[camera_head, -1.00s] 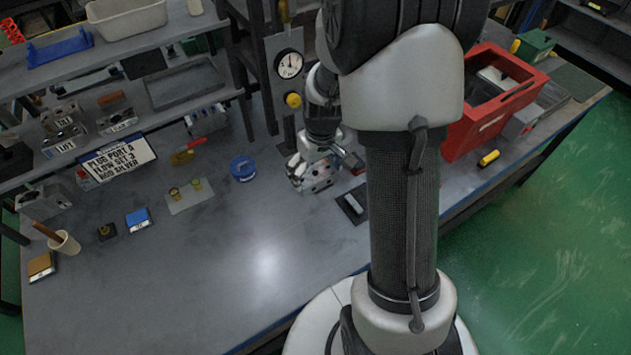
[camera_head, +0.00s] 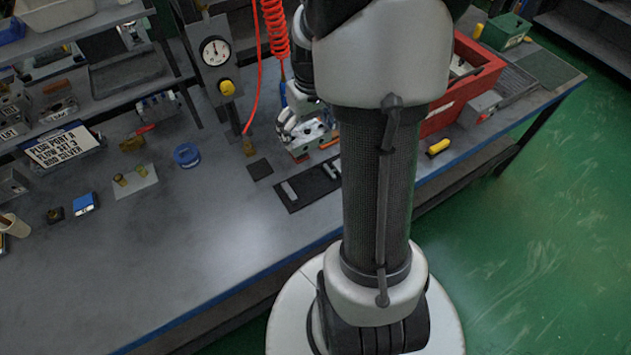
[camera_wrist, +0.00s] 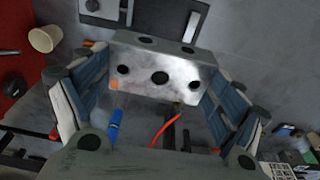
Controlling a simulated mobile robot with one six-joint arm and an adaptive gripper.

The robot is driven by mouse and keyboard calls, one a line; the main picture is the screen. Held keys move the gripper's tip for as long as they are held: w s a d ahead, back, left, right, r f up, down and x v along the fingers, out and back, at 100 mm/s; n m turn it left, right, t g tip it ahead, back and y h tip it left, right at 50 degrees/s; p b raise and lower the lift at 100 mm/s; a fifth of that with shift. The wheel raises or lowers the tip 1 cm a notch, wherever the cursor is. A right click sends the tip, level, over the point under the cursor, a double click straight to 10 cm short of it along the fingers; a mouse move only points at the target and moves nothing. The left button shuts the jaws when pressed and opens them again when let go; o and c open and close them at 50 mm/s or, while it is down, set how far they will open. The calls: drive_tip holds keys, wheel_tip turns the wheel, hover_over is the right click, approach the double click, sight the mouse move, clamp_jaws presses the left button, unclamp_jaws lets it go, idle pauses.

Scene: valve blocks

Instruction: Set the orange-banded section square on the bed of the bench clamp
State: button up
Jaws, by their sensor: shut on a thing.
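My gripper (camera_head: 303,133) is shut on a silver-grey valve section (camera_head: 312,143) with dark round ports. In the wrist view my gripper (camera_wrist: 155,85) has a finger at each side of the section (camera_wrist: 160,72), and a small orange mark shows at its lower left corner. In the head view the section is held near the far side of the bench, just beyond a dark flat plate with two pale bars (camera_head: 310,183), which looks like the bench clamp. The gap under the section cannot be told. My arm covers the plate's right end.
A gauge post (camera_head: 216,60) and a red coiled hose (camera_head: 274,28) stand behind my gripper. A small dark pad (camera_head: 260,169) lies left of the plate. A red bin (camera_head: 470,82) is at right, with a yellow-and-black object (camera_head: 438,147) in front.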

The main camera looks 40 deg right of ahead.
wheel_tip(320, 180, down, 20)
drive_tip(key=b, duration=0.6)
drive_tip(key=shift+b, duration=0.35)
drive_tip(key=shift+f, duration=0.2)
drive_tip(key=o, duration=1.4)
drive_tip(key=shift+c, duration=0.2)
drive_tip(key=shift+r, duration=0.1)
